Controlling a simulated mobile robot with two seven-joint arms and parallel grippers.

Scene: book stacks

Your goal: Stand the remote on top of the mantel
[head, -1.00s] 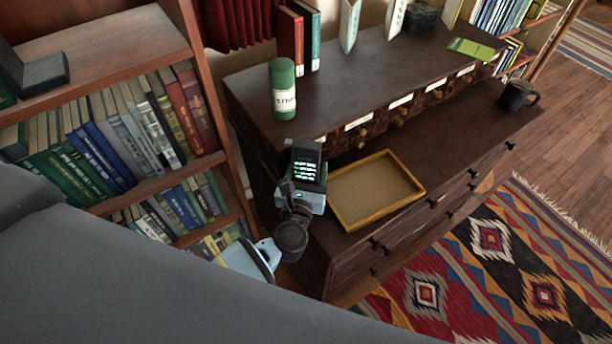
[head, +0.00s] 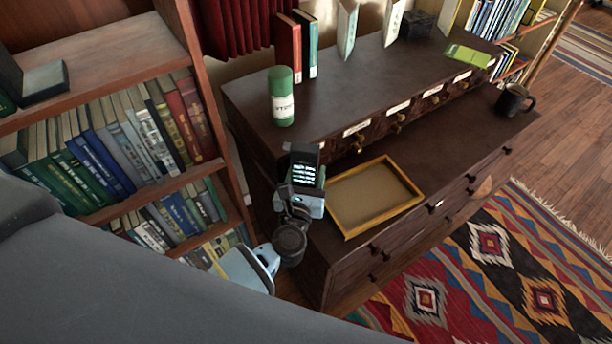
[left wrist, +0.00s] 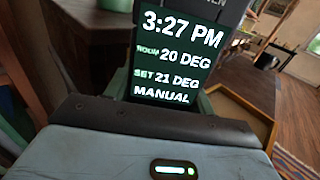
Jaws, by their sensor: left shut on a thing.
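The remote (head: 304,160) is dark, with a lit screen of pale text. Its screen also fills the middle of the left wrist view (left wrist: 178,55) and reads 3:27 PM, room 20 deg, set 21 deg, manual. My left gripper (head: 306,184) is shut on its lower part and holds it roughly upright, screen outward. The mantel appears to be the dark raised top (head: 350,82) of the wooden cabinet. The remote is in front of its near left end; I cannot tell whether they touch. My right gripper is out of view.
A green canister (head: 281,96) stands near the mantel's left end. Books (head: 288,48) stand behind it; a green item (head: 467,56) lies far right. A yellow-framed tray (head: 372,196) and dark mug (head: 514,100) sit on the lower ledge. A bookcase (head: 130,130) is left. The mantel's middle is clear.

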